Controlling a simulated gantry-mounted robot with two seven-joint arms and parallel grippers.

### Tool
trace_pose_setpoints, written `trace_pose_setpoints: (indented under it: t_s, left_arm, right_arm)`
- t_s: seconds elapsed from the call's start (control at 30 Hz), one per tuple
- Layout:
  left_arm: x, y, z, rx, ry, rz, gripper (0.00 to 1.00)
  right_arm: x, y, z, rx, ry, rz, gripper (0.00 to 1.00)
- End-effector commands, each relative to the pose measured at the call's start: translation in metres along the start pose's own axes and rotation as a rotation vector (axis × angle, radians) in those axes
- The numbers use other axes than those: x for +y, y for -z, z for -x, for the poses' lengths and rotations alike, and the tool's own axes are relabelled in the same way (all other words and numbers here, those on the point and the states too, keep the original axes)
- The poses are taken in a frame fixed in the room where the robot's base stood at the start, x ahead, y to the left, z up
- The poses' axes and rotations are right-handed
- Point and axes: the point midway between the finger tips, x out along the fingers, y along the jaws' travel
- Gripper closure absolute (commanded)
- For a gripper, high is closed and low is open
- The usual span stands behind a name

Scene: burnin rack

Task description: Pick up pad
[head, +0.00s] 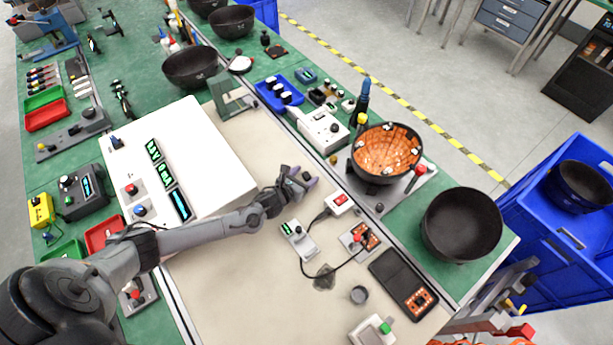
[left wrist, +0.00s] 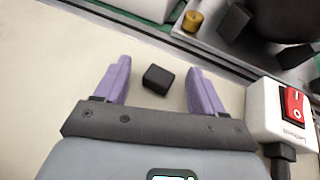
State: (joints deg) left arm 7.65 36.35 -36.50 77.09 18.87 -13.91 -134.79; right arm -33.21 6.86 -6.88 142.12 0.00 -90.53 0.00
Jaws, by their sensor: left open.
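A small black block (left wrist: 158,79), which looks like the pad, lies on the beige mat. In the left wrist view it sits between the two purple fingers of my left gripper (left wrist: 158,90), with clear gaps on both sides. The gripper is open and touches nothing that I can see. In the head view my left gripper (head: 301,182) is low over the middle of the mat, with the black block (head: 306,176) at its fingertips. My right gripper is not in view.
A white switch box with a red rocker (left wrist: 290,103) stands close to the right finger, its black cable running beside the gripper. A white console (head: 190,150) stands left of it. A raised metal edge and a brass knob (left wrist: 193,21) lie beyond. The mat (head: 225,270) is clear nearer me.

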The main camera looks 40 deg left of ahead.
Motion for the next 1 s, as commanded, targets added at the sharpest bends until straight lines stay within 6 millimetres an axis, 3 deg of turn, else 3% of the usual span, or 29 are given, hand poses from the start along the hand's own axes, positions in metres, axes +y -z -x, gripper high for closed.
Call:
trace_pose_setpoints:
  t_s: [0.13, 0.53, 1.0]
  left_arm:
    - [-0.0001, 0.0002, 0.0003, 0.0, 0.0, 0.0, 0.32]
    - [0.0, 0.0004, 0.0005, 0.001, 0.0, 0.0, 0.92]
    - [0.0, 0.0006, 0.0006, 0.001, 0.0, 0.0, 0.97]
  right_arm:
    - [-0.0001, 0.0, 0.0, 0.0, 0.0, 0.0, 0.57]
    - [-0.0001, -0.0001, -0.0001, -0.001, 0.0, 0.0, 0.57]
    - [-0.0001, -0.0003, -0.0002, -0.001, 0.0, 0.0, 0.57]
